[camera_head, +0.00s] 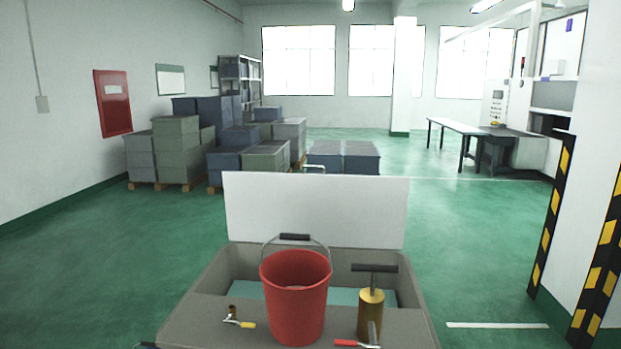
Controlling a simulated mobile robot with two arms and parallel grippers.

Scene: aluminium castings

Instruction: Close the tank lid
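The tank (205,323) is a grey box right in front of me, at the bottom middle of the view. Its lid (315,208) is a pale white panel that stands raised at the tank's far edge, so the tank is open. A teal surface (345,293) shows inside the opening. A red bucket (293,315) with a wire handle stands on the near part of the tank top and hides part of the opening. Neither of my grippers shows clearly in this view.
A brass cylinder with a black T-handle (370,312) stands right of the bucket. A red-handled valve (357,343) and a yellow-handled valve (238,321) are on the tank top. Stacked crates (176,150) stand behind left. A striped pillar (553,215) is at right. Green floor is clear on both sides.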

